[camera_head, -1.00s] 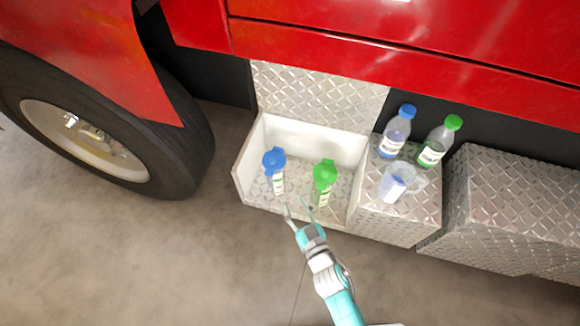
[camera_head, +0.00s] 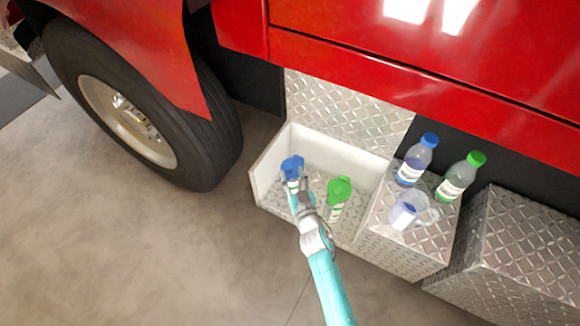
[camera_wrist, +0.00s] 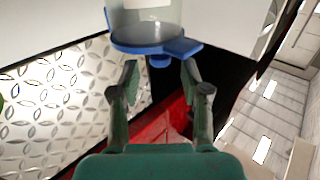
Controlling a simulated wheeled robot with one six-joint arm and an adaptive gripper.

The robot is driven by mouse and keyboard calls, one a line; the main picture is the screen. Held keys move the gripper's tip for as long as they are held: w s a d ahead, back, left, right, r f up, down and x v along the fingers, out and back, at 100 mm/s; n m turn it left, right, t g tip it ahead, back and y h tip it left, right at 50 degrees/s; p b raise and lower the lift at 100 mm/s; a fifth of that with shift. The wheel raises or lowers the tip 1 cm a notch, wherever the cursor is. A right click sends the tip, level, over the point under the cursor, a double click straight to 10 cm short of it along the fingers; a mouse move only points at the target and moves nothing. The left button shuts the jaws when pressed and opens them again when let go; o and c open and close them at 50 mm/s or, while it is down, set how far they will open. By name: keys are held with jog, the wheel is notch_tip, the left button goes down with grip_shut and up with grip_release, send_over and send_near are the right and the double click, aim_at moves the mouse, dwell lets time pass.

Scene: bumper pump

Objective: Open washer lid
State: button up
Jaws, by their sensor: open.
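A blue lid (camera_head: 292,165) tops a pale filler neck in the left part of the white-walled open bin (camera_head: 268,165). In the wrist view the blue lid (camera_wrist: 150,36) is large at the top, with a tab on its right side, and looks shut on the neck. My gripper (camera_head: 299,178) is at the blue lid in the head view and partly covers the neck. In the wrist view my gripper (camera_wrist: 160,75) is open, its two fingers apart just below the lid, with nothing between them. Contact with the lid cannot be told.
A green lid (camera_head: 340,188) on a second neck stands close right of my gripper. Blue-capped (camera_head: 417,160) and green-capped (camera_head: 460,177) bottles and a clear jug (camera_head: 409,211) stand on the metal step to the right. The red truck body (camera_head: 430,75) overhangs behind.

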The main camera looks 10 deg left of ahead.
aim_at(290, 170)
jog(key=shift+x, duration=1.85)
grip_shut()
